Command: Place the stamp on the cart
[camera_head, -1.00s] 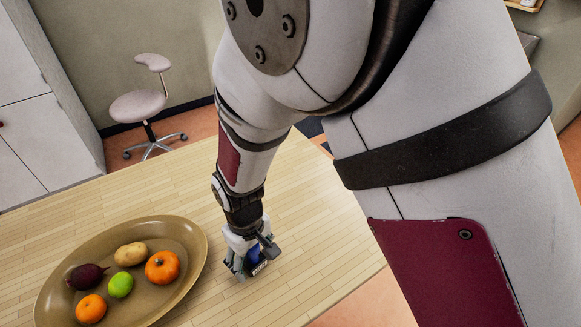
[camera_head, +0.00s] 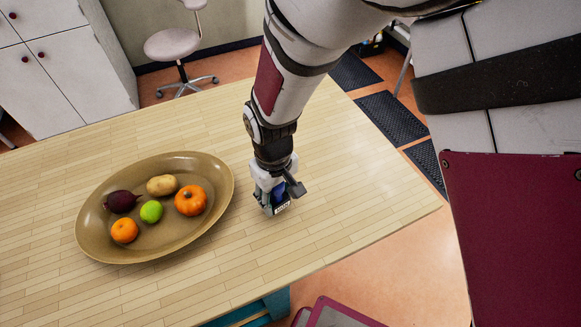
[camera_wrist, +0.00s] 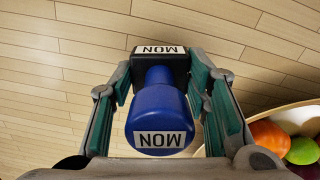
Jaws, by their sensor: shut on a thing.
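The stamp has a blue handle and a black base with white "MON" labels. It fills the middle of the wrist view (camera_wrist: 160,100) and shows small in the head view (camera_head: 281,208). My gripper (camera_head: 276,206) is shut on it, with one finger on each side of the stamp in the wrist view (camera_wrist: 162,80). The stamp is at or just above the wooden table top, to the right of the oval plate; I cannot tell whether it touches the table. I cannot make out the cart for certain in either view.
The oval plate (camera_head: 95,240) holds several fruits and vegetables, close to my gripper's left. The wooden table (camera_head: 370,190) is bare to the right, up to its edge. Teal parts (camera_head: 262,308) show below the front edge. A stool (camera_head: 172,43) and white cabinets (camera_head: 65,75) stand behind.

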